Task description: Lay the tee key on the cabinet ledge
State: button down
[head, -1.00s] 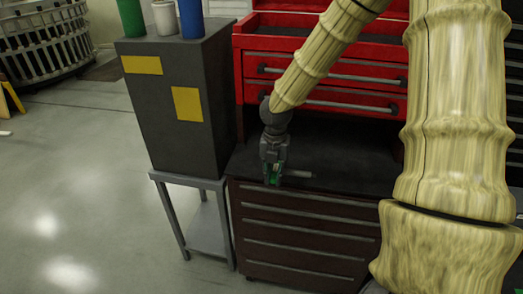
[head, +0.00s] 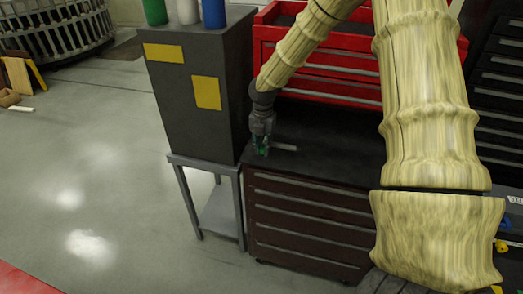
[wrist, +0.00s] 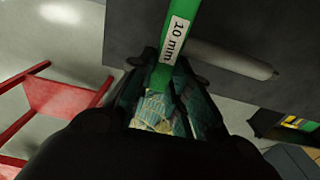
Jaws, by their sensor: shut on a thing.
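The tee key has a green handle bar (wrist: 178,35) with a white "10 mm" label and a grey shaft (wrist: 235,60). My gripper (wrist: 160,85) is shut on the green bar. In the head view my gripper (head: 262,148) is over the left part of the dark cabinet ledge (head: 330,155), and the key's shaft (head: 285,147) points right across it. The fingers cover part of the green bar. I cannot tell whether the key touches the ledge.
A dark grey box (head: 200,125) with yellow patches stands on a grey stand (head: 178,160) just left of the ledge. Red drawers (head: 325,65) rise behind. Brown drawers (head: 310,225) lie below. Open floor is at left. In the wrist view a red frame (wrist: 40,110) shows at left.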

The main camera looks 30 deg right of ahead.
jog(key=shift+w, duration=0.25)
jog(key=shift+w+f+p, duration=0.1)
jog(key=shift+w+p, duration=0.05)
jog(key=shift+p, duration=0.25)
jog(key=shift+f+p, duration=0.7)
jog(key=shift+f, duration=1)
jog(key=c, duration=1.3)
grip_release()
jog(key=shift+f, duration=0.1)
